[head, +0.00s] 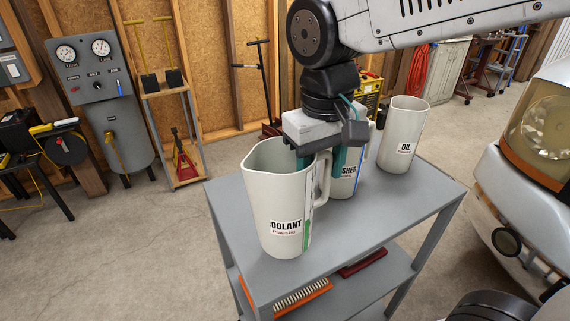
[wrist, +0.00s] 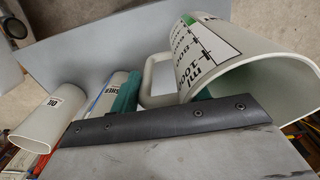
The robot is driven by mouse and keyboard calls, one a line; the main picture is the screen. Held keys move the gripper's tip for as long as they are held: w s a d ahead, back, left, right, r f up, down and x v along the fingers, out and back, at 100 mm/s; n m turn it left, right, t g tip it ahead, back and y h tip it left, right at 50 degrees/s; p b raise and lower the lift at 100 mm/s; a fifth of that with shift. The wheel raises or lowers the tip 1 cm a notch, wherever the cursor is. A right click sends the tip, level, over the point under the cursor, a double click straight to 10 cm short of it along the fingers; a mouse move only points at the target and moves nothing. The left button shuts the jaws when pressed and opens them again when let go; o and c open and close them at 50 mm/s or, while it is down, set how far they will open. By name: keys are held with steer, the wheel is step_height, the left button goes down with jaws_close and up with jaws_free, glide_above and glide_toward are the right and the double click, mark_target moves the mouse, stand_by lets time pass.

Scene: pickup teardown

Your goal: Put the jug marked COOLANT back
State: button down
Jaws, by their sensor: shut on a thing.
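The white COOLANT jug (head: 278,205) stands upright at the near left of the grey cart top (head: 350,245); I cannot tell whether its base touches the top. My gripper (head: 322,165) is shut on this jug at its handle side, with a teal finger on either side of the handle (head: 323,182). In the wrist view the jug (wrist: 225,50) shows its open mouth and green scale, and the handle (wrist: 152,78) lies between the fingertips (wrist: 165,92). Part of the COOLANT label is turned out of sight.
A jug ending in SHER (head: 343,184) stands close behind, partly hidden by my gripper. The OIL jug (head: 402,135) stands at the back right. The cart's right front is clear. A lower shelf holds a brush (head: 300,297). A vehicle front (head: 530,170) is at the right.

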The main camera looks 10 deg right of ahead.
steer(key=w+a+f, duration=0.2)
steer(key=w+f, duration=0.2)
steer(key=w, duration=0.6)
steer(key=shift+w+f, duration=0.25)
steer(key=shift+w, duration=0.15)
steer(key=shift+a+f, duration=0.1)
steer(key=c, duration=0.7)
jaws_free()
step_height(320, 180, up, 12)
steer(key=s+d+f+m, duration=0.1)
steer(key=s+d+f, duration=0.1)
steer(key=s+d, duration=0.2)
steer(key=s+d+f+m, duration=0.1)
steer(key=s+d+f, duration=0.2)
steer(key=s, duration=0.7)
steer(key=s+d+f+m+t, duration=0.1)
steer(key=s+d+f, duration=0.2)
steer(key=s+d, duration=0.4)
steer(key=shift+d+f, duration=0.2)
steer(key=shift+f, duration=0.05)
